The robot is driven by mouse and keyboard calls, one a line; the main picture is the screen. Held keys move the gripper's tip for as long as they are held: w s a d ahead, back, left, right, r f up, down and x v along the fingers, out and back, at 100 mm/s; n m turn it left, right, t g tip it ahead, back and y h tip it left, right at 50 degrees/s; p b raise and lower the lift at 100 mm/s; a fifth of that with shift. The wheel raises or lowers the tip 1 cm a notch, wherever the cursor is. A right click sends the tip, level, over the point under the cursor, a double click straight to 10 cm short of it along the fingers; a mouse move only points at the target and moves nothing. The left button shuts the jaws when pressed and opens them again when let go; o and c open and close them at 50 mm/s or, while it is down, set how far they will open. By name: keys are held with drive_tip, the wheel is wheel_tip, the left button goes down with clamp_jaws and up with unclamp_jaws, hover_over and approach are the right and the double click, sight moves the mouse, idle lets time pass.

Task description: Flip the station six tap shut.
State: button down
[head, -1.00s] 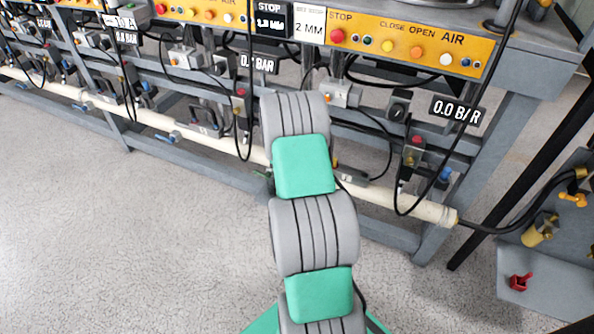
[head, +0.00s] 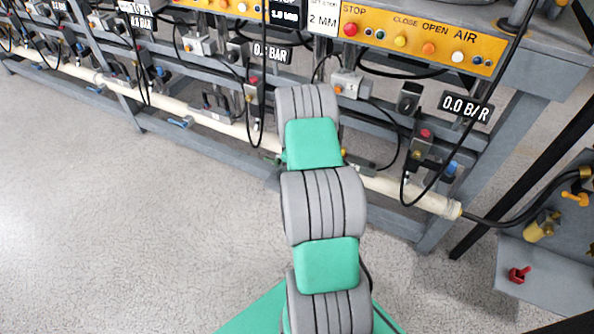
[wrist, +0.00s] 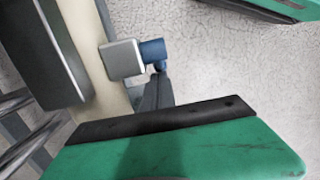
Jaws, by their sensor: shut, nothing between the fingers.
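A tap with a pale grey block, a blue part and a dark lever (wrist: 152,90) sits on the cream pipe (wrist: 105,85) in the wrist view. No station number is readable, so I cannot tell whether it is station six's. The lever's lower end passes behind the black edge of my gripper (wrist: 165,119); I cannot tell if they touch. My green gripper is shut and empty. In the head view my arm hides the gripper and the pipe behind it. A blue-handled tap (head: 181,123) shows on the pipe left of my arm.
The grey press frame (head: 395,222) stands ahead with the white pipe (head: 215,125) low along it. Black cables (head: 405,170) hang down on the right. A grey panel with a red tap (head: 519,274) is at lower right. Floor is clear at left.

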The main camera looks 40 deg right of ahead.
drive_tip(key=shift+s+f, duration=0.15)
drive_tip(key=shift+f, duration=0.1)
idle(0.4)
drive_tip(key=shift+r, duration=0.1)
drive_tip(key=shift+r+p, duration=0.65)
drive_tip(key=shift+r, duration=0.05)
wheel_tip(320, 180, up, 8)
drive_tip(key=w+p, duration=0.1)
drive_tip(key=p, duration=0.1)
drive_tip(key=shift+f, duration=0.15)
drive_tip(key=shift+d, duration=0.1)
